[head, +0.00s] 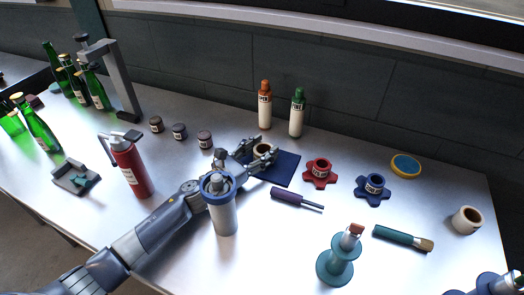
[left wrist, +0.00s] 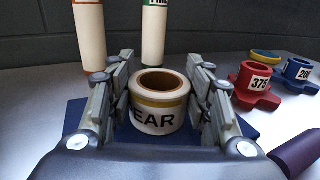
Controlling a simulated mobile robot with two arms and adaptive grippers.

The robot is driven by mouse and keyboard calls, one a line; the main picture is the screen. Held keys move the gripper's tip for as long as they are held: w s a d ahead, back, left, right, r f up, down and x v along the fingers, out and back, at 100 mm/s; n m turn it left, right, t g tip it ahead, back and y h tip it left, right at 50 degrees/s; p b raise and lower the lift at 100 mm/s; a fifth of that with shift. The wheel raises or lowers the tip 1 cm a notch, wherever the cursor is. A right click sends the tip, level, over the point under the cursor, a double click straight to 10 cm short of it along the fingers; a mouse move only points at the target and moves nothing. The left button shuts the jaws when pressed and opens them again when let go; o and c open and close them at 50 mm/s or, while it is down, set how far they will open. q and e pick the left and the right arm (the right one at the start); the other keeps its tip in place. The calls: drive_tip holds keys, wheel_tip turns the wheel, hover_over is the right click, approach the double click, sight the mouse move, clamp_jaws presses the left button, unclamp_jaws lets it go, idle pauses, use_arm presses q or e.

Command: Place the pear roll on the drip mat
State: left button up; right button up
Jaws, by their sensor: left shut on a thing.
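The pear roll is a short white ring with a tan inner core and a yellow band. It shows in the left wrist view (left wrist: 158,103), with "EAR" readable on its side. In the head view the roll (head: 262,150) is partly covered by my gripper. My left gripper (head: 258,156) is shut on the roll, with one finger on each side of it. The drip mat is a dark blue square (head: 284,174) under the gripper and roll. The roll is upright over the mat; whether it touches the mat I cannot tell.
An orange-capped bottle (head: 265,105) and a green-capped bottle (head: 297,112) stand behind the mat. A red holder (head: 319,173) and a blue holder (head: 373,190) stand to its right. A purple-handled tool (head: 288,196) lies in front. Small jars (head: 204,139) stand left.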

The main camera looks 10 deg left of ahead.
use_arm(q)
drive_tip(key=o, duration=0.8)
drive_tip(key=shift+f, duration=0.15)
drive_tip(key=shift+c, duration=0.2)
drive_tip(key=o, duration=0.4)
drive_tip(key=shift+c, duration=0.2)
drive_tip(key=shift+r, duration=0.25)
drive_tip(key=b+v, duration=0.1)
drive_tip(key=v, duration=0.4)
drive_tip(key=b+v, duration=0.1)
drive_tip(key=v, duration=0.5)
drive_tip(key=shift+f, duration=0.25)
drive_tip(key=shift+s+a+r, duration=0.15)
drive_tip(key=shift+s+a, duration=0.2)
drive_tip(key=shift+s, duration=0.1)
